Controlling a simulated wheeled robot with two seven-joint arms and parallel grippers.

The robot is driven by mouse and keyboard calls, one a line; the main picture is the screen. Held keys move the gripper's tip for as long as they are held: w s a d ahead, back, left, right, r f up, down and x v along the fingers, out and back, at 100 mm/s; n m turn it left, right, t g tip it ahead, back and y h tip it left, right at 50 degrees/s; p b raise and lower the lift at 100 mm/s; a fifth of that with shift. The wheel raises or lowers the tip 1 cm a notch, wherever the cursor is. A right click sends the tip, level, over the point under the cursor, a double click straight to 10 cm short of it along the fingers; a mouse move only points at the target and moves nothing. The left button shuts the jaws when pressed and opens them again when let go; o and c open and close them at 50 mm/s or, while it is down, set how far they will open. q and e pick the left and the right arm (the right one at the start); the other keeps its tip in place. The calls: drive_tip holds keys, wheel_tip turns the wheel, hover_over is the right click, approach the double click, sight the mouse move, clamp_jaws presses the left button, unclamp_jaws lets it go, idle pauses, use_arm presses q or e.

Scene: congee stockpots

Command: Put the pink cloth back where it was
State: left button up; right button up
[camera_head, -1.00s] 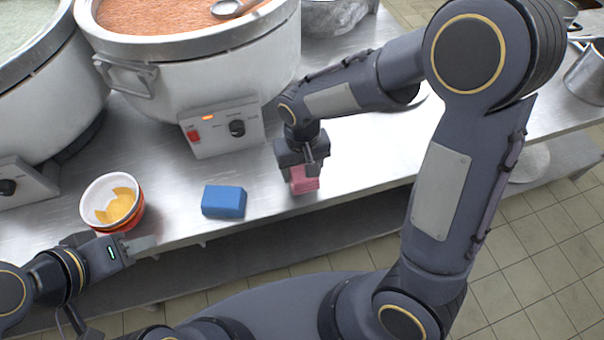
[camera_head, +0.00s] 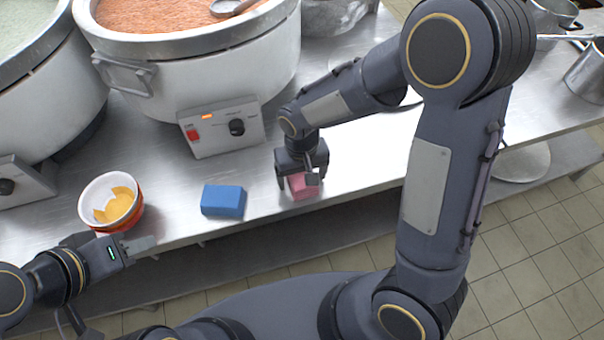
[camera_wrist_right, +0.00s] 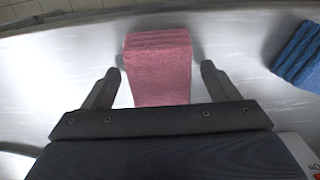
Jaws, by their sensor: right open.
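The pink cloth (camera_head: 301,188), a folded block, lies on the steel counter near its front edge, right of the blue cloth. It also shows in the right wrist view (camera_wrist_right: 159,68). My right gripper (camera_head: 299,182) is over it, partly hiding it in the head view. In the right wrist view its fingers (camera_wrist_right: 159,77) are spread on either side of the cloth, with a gap at each side. My left gripper (camera_head: 140,244) is at the counter's front edge, below the bowls; its jaw opening is unclear.
A folded blue cloth (camera_head: 223,201) lies left of the pink cloth. Stacked bowls (camera_head: 111,203) with yellow pieces stand further left. A large pot cooker (camera_head: 190,75) with a control box (camera_head: 222,127) stands behind.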

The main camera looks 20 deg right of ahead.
sight(302, 175)
drive_tip(key=shift+r, duration=0.1)
wheel_tip(302, 175, up, 12)
drive_tip(key=p, duration=0.1)
drive_tip(key=s+d+r+m+t+y, duration=0.1)
drive_tip(key=s+d+r+t+y, duration=0.1)
drive_tip(key=s+d, duration=0.2)
drive_tip(key=s+d+r+m+t+y, duration=0.1)
drive_tip(key=s+d, duration=0.4)
drive_tip(key=s, duration=0.6)
drive_tip(key=r+t, duration=0.1)
drive_tip(key=t, duration=0.1)
drive_tip(key=shift+s+r+t+y, duration=0.25)
drive_tip(key=shift+s+t+y, duration=0.05)
drive_tip(key=shift+y, duration=0.1)
drive_tip(key=shift+d, duration=0.1)
idle(0.3)
